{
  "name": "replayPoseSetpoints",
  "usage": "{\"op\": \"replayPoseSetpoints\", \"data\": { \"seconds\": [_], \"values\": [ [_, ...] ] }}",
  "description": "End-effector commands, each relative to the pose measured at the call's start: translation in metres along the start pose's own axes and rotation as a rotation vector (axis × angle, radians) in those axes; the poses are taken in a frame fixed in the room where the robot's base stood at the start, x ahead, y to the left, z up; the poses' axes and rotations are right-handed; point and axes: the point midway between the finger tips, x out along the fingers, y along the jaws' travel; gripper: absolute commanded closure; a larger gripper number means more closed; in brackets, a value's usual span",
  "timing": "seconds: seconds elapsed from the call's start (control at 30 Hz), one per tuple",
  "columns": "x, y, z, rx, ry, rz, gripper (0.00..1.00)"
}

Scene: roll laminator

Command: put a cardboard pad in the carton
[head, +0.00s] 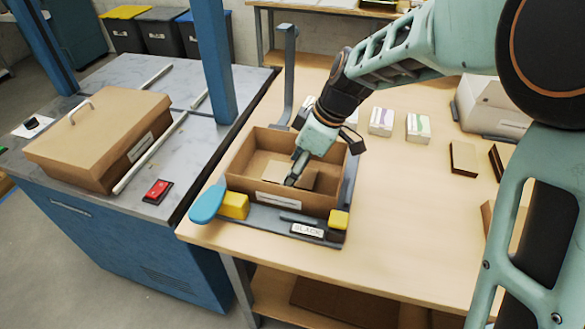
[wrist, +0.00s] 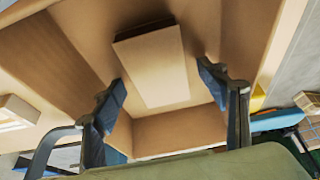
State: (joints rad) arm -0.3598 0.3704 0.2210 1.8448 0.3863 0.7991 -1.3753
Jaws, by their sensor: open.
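The open cardboard carton (head: 312,204) stands upright in the middle of the head view, with a white label on its front wall. A tan cardboard pad (head: 303,177) lies inside it, on or near the floor. The wrist view shows this pad (wrist: 155,65) between the carton walls (wrist: 180,130). My gripper (head: 292,181) reaches down into the carton from the upper right. In the wrist view my gripper (wrist: 160,76) has its dark fingers spread, one to each side of the pad's near end, and holds nothing. The fingertips' exact height above the pad is hard to judge.
The carton sits in a grey fixture (head: 265,215) with yellow blocks and a blue handle. Brown pads (head: 463,158) and small white boxes (head: 382,122) stand on the table to the right. A blue post (head: 213,60) and a lidded brown box (head: 100,135) are on the left.

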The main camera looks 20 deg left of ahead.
Motion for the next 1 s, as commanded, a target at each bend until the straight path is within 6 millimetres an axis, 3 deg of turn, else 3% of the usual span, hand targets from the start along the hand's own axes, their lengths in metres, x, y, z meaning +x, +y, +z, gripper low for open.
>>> {"op": "replayPoseSetpoints", "data": {
  "seconds": [0.17, 0.4, 0.6, 0.77, 1.0],
  "values": [
    [-0.023, 0.002, 0.000, 0.000, 0.002, 0.007, 0.33],
    [-0.075, 0.002, -0.001, 0.000, 0.002, 0.007, 0.33],
    [-0.107, 0.001, 0.000, 0.000, 0.001, 0.003, 0.33],
    [-0.118, 0.001, 0.000, 0.000, 0.001, 0.002, 0.33],
    [-0.119, 0.000, 0.000, 0.000, 0.000, 0.001, 0.33]
  ]
}}
